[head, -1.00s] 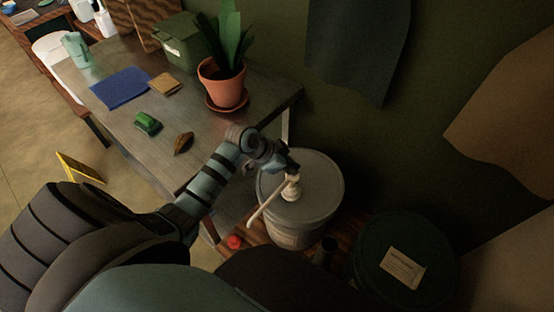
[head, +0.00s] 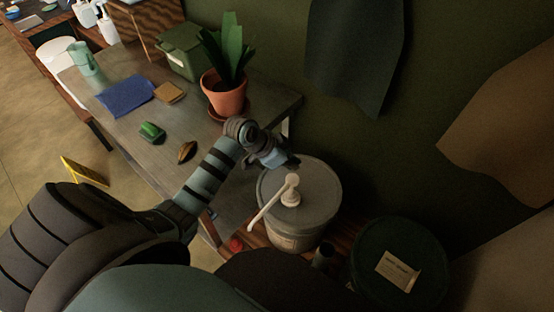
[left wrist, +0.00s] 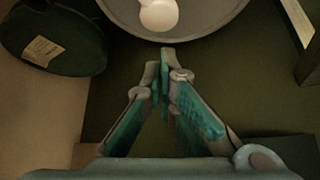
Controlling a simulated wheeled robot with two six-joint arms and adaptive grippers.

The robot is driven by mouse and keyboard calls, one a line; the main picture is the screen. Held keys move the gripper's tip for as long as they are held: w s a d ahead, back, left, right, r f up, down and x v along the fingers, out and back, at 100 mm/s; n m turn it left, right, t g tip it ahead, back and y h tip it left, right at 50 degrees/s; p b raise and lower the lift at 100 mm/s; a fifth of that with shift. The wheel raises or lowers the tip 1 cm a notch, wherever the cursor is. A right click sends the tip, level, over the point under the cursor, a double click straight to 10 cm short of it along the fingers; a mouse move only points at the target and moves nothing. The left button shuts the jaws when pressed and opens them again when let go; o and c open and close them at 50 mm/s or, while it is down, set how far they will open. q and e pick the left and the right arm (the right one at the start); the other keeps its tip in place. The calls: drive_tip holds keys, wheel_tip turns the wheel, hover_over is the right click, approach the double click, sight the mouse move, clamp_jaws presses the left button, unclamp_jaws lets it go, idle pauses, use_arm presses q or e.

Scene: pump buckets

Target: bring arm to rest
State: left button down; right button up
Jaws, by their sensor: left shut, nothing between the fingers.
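My left arm comes in from the left in the head view. My left gripper (head: 286,163) is beside the far left rim of a grey pump bucket (head: 320,181). A white pump (head: 291,190) with a long spout pointing down-left stands on the lid. In the left wrist view the left gripper (left wrist: 166,60) is shut and empty, its teal fingers together. The bucket lid (left wrist: 208,27) and the round pump top (left wrist: 159,13) show ahead of the fingertips, apart from them. The right gripper is not in view.
A dark green bucket (head: 372,277) with a label stands at the lower right. A metal table (head: 196,113) holds a potted plant (head: 226,92), a blue cloth (head: 126,95), a green sponge (head: 151,131) and a brown brush (head: 187,151). A yellow floor sign (head: 84,170) stands left.

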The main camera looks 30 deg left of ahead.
use_arm(q)
wheel_tip(320, 180, up, 2)
drive_tip(key=shift+r, duration=0.2)
idle(0.3)
